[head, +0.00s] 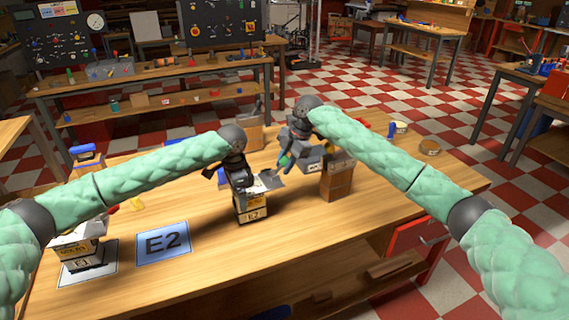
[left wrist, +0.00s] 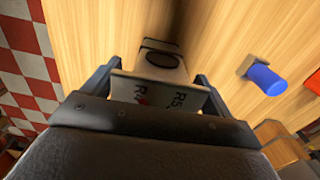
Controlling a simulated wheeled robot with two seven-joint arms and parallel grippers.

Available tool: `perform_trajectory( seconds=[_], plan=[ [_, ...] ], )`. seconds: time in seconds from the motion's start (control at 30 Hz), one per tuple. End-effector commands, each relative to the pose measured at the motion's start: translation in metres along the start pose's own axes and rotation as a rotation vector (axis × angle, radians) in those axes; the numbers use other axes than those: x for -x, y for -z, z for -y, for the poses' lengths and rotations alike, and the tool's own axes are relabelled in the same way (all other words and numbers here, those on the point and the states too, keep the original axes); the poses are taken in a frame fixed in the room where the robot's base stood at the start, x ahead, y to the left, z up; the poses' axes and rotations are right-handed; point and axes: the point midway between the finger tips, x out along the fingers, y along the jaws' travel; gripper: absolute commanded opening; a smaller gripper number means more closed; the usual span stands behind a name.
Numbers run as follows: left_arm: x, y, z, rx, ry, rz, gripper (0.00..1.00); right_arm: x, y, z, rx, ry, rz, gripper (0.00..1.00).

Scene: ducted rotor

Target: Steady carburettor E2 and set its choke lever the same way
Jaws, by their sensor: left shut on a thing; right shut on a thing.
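The boxy item marked E2 (head: 251,208), which I take as carburettor E2, stands upright on the wooden table right of the blue E2 card (head: 163,244). My left gripper (head: 240,180) is over its top. In the left wrist view my left gripper (left wrist: 160,85) is shut on a white printed part (left wrist: 155,92), with a pale body with a dark oval ring (left wrist: 162,57) beyond it. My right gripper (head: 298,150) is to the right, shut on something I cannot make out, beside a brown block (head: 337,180). I cannot make out the choke lever.
A similar item marked E1 (head: 78,250) stands on a white card at the left. The table (head: 190,285) front is clear.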

Motion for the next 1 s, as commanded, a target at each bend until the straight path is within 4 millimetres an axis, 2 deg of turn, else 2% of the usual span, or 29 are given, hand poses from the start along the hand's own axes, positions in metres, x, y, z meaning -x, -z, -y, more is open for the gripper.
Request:
perform_trajectory(
  seconds=[0.07,0.1,0.17,0.2,0.57,0.67,1.0],
  plan=[
    [0.000,0.000,0.000,0.000,0.000,0.001,0.53,0.001,0.001,-0.001,0.001,-0.001,0.000,0.00],
    [0.000,0.000,0.000,0.000,0.000,0.001,0.53,0.001,0.001,-0.001,0.001,-0.001,0.000,0.34],
    [0.000,0.000,0.000,0.000,0.000,0.001,0.53,0.001,0.001,0.000,0.001,-0.001,0.000,0.46],
    [0.000,0.000,0.000,0.000,0.000,0.001,0.53,0.001,0.001,0.000,0.001,-0.001,0.000,0.48],
    [0.000,0.000,0.000,0.000,0.000,0.000,0.53,0.006,0.000,0.000,0.000,-0.001,0.001,0.48],
    [0.000,0.000,0.000,0.000,0.000,0.000,0.53,0.017,0.000,-0.001,0.000,-0.002,0.002,0.48],
    [0.000,0.000,0.000,0.000,0.000,0.000,0.53,0.081,0.000,-0.001,0.000,-0.002,0.002,0.48]
  ],
)
